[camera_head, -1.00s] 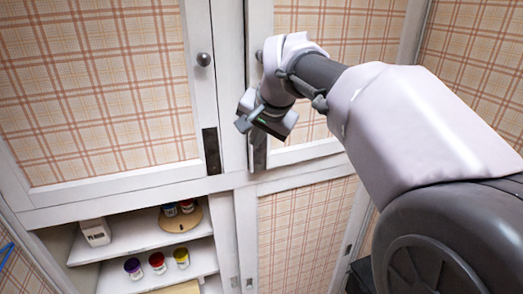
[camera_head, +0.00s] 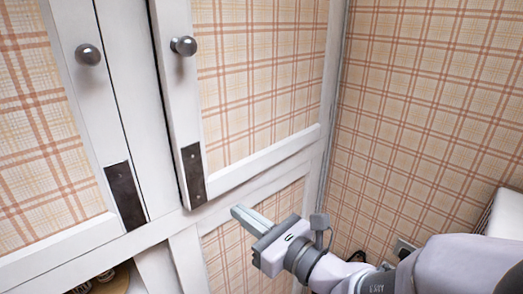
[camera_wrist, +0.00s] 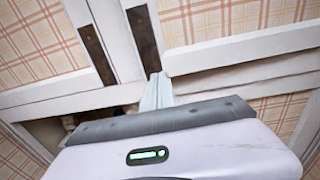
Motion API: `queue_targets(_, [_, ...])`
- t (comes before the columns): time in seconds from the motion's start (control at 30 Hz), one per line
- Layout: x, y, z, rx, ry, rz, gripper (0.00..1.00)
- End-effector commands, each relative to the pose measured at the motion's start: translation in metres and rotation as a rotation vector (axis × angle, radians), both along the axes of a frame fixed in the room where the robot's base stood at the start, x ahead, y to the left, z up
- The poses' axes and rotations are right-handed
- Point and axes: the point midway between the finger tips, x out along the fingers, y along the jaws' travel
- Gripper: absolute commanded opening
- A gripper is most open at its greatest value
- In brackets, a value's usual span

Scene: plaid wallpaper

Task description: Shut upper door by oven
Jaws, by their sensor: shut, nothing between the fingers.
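The right upper door (camera_head: 262,85) has a white frame, a plaid panel, a round metal knob (camera_head: 183,46) and a dark metal plate (camera_head: 193,175) at its lower left corner. It stands flush or nearly flush with the cabinet frame; I cannot tell if a small gap is left. My gripper (camera_head: 240,212) is shut and empty, below the door's bottom rail and in front of the lower door (camera_head: 225,255). The wrist view shows the closed fingers (camera_wrist: 156,84) just below the right upper door's bottom rail (camera_wrist: 235,50). Contact cannot be told.
The left upper door (camera_head: 30,120), with its own knob (camera_head: 88,54), looks closed. An open shelf compartment shows below it. Plaid wall (camera_head: 430,110) lies to the right. A white object (camera_head: 506,225) stands at the right edge, partly behind my arm.

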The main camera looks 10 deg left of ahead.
Motion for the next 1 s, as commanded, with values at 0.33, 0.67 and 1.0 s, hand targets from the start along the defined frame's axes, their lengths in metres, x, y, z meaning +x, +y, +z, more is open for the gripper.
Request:
queue_targets(0.33, [0.025, 0.035, 0.002, -0.006, -0.001, -0.002, 0.0])
queue_targets(0.67, [0.059, 0.078, 0.0, -0.006, -0.001, -0.005, 0.0])
queue_targets(1.0, [0.064, 0.084, -0.001, -0.005, -0.001, -0.006, 0.0])
